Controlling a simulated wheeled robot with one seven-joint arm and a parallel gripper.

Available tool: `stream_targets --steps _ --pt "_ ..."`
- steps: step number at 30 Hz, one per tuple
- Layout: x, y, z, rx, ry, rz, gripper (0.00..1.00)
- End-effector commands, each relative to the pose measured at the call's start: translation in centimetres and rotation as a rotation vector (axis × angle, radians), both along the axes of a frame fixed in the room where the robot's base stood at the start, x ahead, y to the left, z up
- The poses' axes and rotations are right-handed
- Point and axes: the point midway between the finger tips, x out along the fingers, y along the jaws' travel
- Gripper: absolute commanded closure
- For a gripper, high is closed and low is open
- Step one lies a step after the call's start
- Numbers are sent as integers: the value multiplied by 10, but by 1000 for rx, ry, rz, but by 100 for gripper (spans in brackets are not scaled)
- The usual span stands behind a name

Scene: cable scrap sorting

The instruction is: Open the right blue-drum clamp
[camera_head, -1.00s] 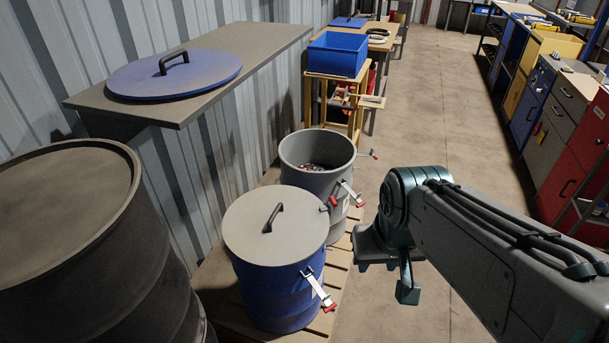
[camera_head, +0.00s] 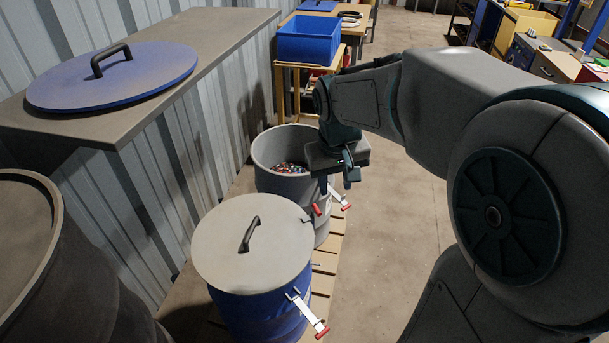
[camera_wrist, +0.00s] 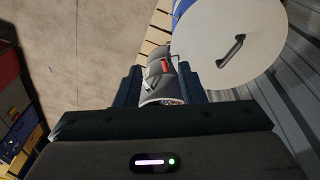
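The blue drum (camera_head: 265,318) stands upright in the head view with a grey lid (camera_head: 225,252) and black handle on it. A clamp with a white lever and red tip (camera_head: 307,311) sticks out from its right side. A red handle (camera_head: 318,210) shows at the gap between this drum and the grey drum (camera_head: 262,160); I cannot tell which drum it belongs to. My gripper (camera_head: 336,178) is over the grey drum's right edge, fingers down, apart and empty. In the wrist view, a red handle (camera_wrist: 165,65) shows between the spread fingers; contact is not visible.
The open grey drum holds scrap, with another clamp (camera_head: 340,198) on its right. A dark drum (camera_head: 70,280) is at front left. A blue lid (camera_head: 115,78) lies on a shelf. A blue bin (camera_head: 309,38) stands behind.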

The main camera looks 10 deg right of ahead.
Motion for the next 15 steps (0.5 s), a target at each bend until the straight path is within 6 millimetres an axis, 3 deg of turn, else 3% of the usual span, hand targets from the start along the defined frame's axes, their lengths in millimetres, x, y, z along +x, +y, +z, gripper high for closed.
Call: stream_targets --steps 1,9,15 --pt "19 2 -14 -11 15 12 64" --pt "105 11 -65 -73 75 70 64" --pt "154 19 -107 -114 109 106 64"
